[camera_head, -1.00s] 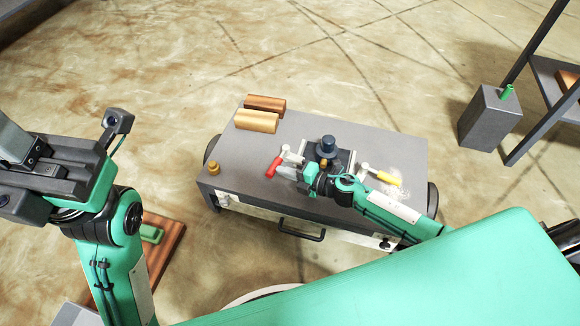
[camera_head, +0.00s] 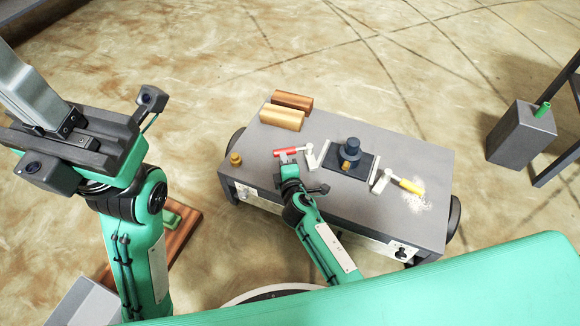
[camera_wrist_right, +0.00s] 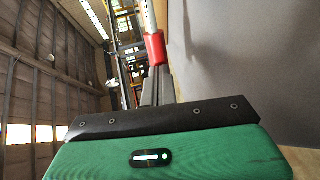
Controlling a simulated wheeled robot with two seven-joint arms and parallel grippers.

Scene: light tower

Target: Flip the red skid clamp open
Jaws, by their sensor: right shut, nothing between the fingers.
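The red skid clamp's red-gripped handle (camera_head: 290,151) points left from its pale metal clamp body (camera_head: 310,156) on the grey skid's top. My right gripper (camera_head: 285,158) is shut and empty, at the red grip's near side. In the right wrist view, the red grip (camera_wrist_right: 155,48) shows just beyond the closed dark fingers (camera_wrist_right: 156,84); I cannot tell whether they touch it. My left gripper (camera_head: 32,95) is raised at the left, away from the skid; its fingers cannot be made out clearly.
A dark blue round part (camera_head: 349,150) stands on a dark plate right of the clamp. A second clamp with a yellow grip (camera_head: 411,186) lies further right. Two cylinders (camera_head: 283,118) and a brass knob (camera_head: 235,158) are at left. A grey box (camera_head: 521,135) stands on the floor.

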